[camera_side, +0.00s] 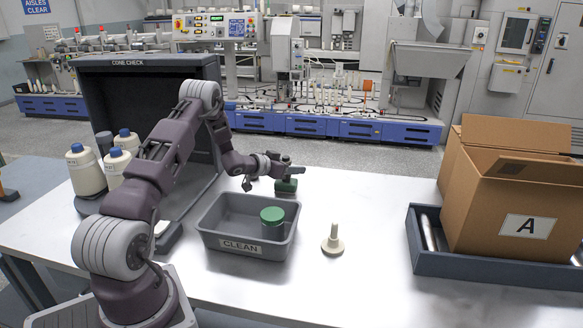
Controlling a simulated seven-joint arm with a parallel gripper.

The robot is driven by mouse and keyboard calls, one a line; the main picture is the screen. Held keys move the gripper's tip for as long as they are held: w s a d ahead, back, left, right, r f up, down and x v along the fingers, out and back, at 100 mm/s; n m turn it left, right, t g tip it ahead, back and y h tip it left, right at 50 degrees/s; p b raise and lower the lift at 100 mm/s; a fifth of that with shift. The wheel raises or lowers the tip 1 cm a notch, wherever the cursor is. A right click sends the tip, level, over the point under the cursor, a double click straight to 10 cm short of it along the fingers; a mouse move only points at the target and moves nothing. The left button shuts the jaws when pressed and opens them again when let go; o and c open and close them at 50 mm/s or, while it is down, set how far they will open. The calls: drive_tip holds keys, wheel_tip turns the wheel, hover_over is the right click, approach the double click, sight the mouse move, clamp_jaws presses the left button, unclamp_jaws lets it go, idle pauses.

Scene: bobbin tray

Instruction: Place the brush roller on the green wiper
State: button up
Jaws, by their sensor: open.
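My gripper (283,168) is open at the back middle of the white table, just above a small dark green block-like object (286,187). The gripper partly covers this object, and I cannot tell whether they touch. A dark cylinder with a green top (272,215) stands upright in the grey tray (223,241) labelled CLEAN. A cream peg on a round base (333,241) stands upright to the right of the tray. I cannot tell for certain which of these is the brush roller or the green wiper.
A dark CONE CHECK booth (150,64) stands at the back left, with several white bottles (86,170) beside it. The table between peg and right tray is clear.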

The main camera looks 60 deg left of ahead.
sight(285, 161)
drive_tip(key=s+r, duration=0.2)
drive_tip(key=r, duration=0.1)
drive_tip(key=shift+s+d, duration=0.25)
drive_tip(key=shift+s, duration=0.15)
wheel_tip(285, 161, up, 5)
drive_tip(key=shift+f, duration=0.1)
drive_tip(key=s+d+r+g+y, duration=0.1)
drive_tip(key=s+d+r+g, duration=0.1)
drive_tip(key=d+r, duration=0.65)
drive_tip(key=s+d+r+g+y, duration=0.1)
drive_tip(key=s+d+r, duration=0.2)
drive_tip(key=d+r, duration=0.5)
drive_tip(key=s+d+f+m+g+h, duration=0.1)
drive_tip(key=s+d+g+h, duration=0.1)
drive_tip(key=s+d, duration=0.9)
drive_tip(key=s+d+m+g+h, duration=0.1)
drive_tip(key=s+d+g+h, duration=0.1)
drive_tip(key=s+d, duration=0.8)
drive_tip(key=s, duration=0.8)
drive_tip(key=shift+s+d+f+g+h, duration=0.3)
drive_tip(key=shift+d+f+g, duration=0.1)
